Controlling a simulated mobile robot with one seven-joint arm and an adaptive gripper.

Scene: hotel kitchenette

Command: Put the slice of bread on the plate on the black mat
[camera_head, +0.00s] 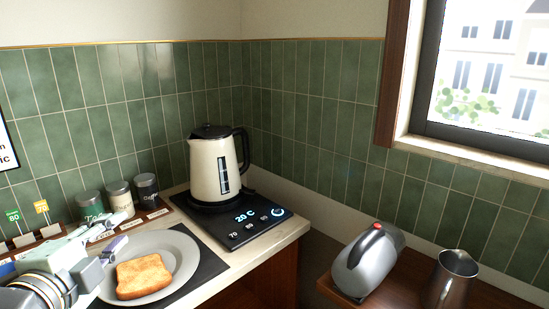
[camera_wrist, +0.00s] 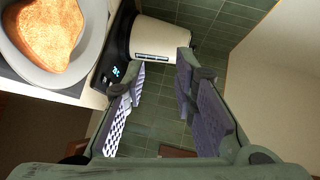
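The slice of bread (camera_head: 143,276) is toasted brown and lies flat on the grey round plate (camera_head: 184,251). The plate rests on the black mat (camera_head: 212,266) near the counter's front edge. My gripper (camera_head: 113,246) is at the left of the plate in the head view, over or beside its rim; its height is hard to tell. In the wrist view my gripper (camera_wrist: 160,75) is open, with nothing between its purple pads. The bread (camera_wrist: 48,32) and plate (camera_wrist: 96,22) are at the upper left there, outside the fingers.
A cream kettle (camera_head: 213,171) stands on a black heating base (camera_head: 240,226) behind the plate. Several canisters (camera_head: 118,195) line the tiled wall.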

